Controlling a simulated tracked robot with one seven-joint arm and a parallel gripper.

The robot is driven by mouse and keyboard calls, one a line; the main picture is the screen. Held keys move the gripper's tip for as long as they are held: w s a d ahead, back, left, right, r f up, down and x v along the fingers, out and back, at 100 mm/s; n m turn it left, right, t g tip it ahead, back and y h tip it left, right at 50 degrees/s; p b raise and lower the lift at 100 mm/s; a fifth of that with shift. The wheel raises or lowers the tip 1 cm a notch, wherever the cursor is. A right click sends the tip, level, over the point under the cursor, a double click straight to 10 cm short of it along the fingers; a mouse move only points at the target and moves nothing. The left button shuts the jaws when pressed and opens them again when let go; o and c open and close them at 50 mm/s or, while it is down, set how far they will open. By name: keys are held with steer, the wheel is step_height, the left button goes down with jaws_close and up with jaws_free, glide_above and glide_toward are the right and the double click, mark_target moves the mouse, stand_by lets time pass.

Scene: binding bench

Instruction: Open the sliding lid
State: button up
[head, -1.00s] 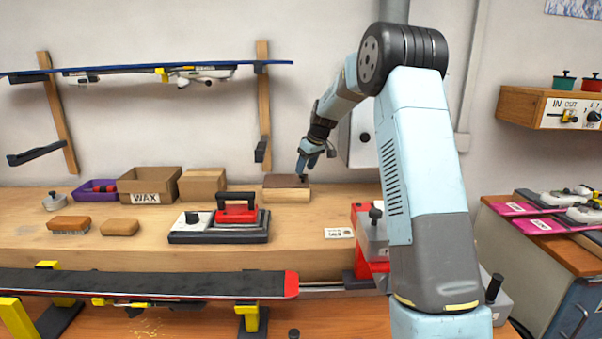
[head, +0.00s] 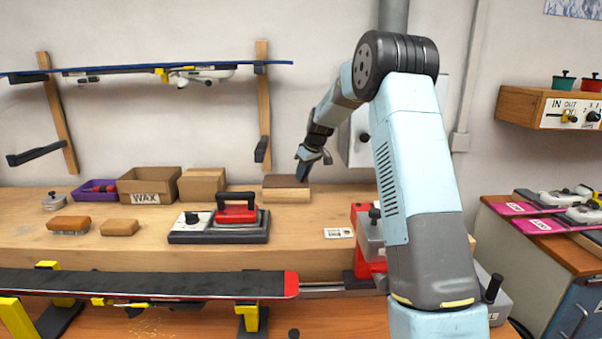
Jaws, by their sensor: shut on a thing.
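A small wooden box (head: 288,196) with a dark brown sliding lid (head: 281,183) sits at the back of the bench. The lid covers the whole visible top of the box. My gripper (head: 303,177) is at the right end of the lid, pointing down. It is shut on the lid's small dark knob, which the fingers now hide. The exact grip is small and hard to make out.
A cardboard box (head: 202,185) and an open WAX box (head: 150,184) stand left of the wooden box. A grey wall box (head: 356,150) is behind my arm. Bare bench lies right of the wooden box.

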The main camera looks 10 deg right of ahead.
mark_target(281, 181)
steer(key=shift+d, duration=0.1)
jaws_close()
steer(key=a, duration=0.2)
steer(key=w+a, duration=0.1)
steer(key=a, duration=0.3)
steer(key=shift+w+a+r, duration=0.1)
steer(key=shift+w+a, duration=0.15)
steer(key=shift+a, duration=0.1)
steer(key=o, duration=0.7)
jaws_free()
